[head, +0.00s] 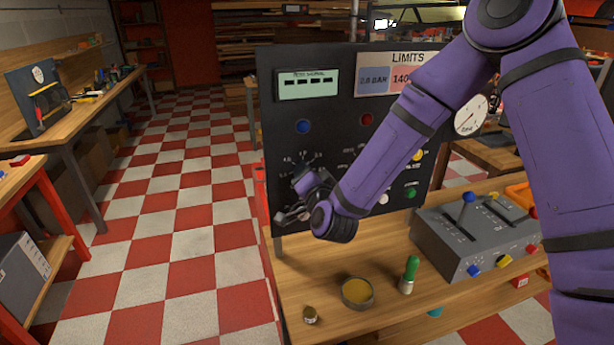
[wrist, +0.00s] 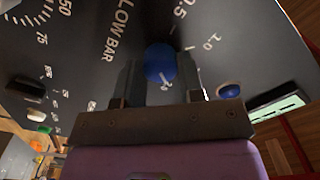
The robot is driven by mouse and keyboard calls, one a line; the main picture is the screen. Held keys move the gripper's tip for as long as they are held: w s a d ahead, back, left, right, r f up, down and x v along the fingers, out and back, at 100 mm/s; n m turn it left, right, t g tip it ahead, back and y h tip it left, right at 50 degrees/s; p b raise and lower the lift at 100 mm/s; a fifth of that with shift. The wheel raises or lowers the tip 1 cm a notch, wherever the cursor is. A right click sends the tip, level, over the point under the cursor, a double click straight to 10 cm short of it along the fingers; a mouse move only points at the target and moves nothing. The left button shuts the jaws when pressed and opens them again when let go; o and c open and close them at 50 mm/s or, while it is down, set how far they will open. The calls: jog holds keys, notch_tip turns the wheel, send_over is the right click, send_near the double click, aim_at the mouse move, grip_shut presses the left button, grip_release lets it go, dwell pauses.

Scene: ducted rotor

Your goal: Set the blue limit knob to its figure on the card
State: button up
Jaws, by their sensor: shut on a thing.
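The blue limit knob (wrist: 160,62) shows in the wrist view, on the dark panel face between my two fingers. My gripper (wrist: 159,80) is shut on it. A short white mark shows at the knob's lower edge. Scale figures 0.5 and 1.0 and the words "LOW BAR" are printed around it. In the head view my gripper (head: 302,201) is at the panel's lower left, and it and my wrist hide the knob. The LIMITS card (head: 393,59) is at the panel top. Its blue field reads 2.8 BAR; its pink field, starting 140, is partly behind my arm.
The panel (head: 330,110) carries a display (head: 308,85), a blue lamp (head: 303,127) and a red lamp (head: 366,119). On the bench are a yellow-filled dish (head: 357,292), a green-handled tool (head: 410,272) and a grey control box (head: 475,235). The checkered floor at left is clear.

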jog(key=shift+m, duration=1.1)
jog(key=o, duration=0.9)
jog(key=shift+s, duration=0.1)
jog(key=v, duration=1)
jog(key=shift+s+d, duration=0.1)
jog(key=shift+s, duration=0.2)
